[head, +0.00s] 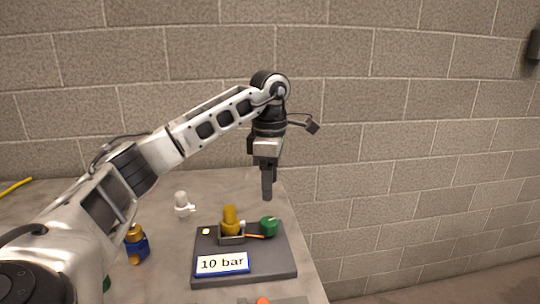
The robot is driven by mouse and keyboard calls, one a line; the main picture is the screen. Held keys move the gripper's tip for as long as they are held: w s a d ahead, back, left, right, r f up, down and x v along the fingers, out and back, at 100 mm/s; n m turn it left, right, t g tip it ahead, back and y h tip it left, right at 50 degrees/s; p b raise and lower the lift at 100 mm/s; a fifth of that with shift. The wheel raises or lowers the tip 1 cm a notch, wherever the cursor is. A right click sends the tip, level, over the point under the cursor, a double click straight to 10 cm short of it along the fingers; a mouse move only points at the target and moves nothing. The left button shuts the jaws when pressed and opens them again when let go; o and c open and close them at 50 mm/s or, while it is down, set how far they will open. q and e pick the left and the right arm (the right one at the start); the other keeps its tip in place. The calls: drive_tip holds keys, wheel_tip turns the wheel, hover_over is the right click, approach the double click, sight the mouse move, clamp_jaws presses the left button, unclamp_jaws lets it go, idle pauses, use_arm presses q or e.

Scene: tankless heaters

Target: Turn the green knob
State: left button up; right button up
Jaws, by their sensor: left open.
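The green knob (268,226) sits near the back right of a dark grey board (272,263) on the table. My left gripper (267,196) points straight down above the knob, apart from it, with a small gap between in the picture. Its fingers are seen edge-on and line up one behind the other, so the opening between them does not show. It holds nothing that I can see. My right gripper is not in view.
A yellow-brown fitting (230,220) stands on the board left of the knob. A "10 bar" label (222,263) lies at the board's front. A blue and brass part (137,243) and a white fitting (183,204) stand left. A block wall (400,130) rises behind.

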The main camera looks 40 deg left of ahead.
use_arm(q)
wheel_tip(320, 180, up, 6)
drive_tip(key=p, duration=0.2)
drive_tip(key=shift+r, duration=0.15)
idle(0.4)
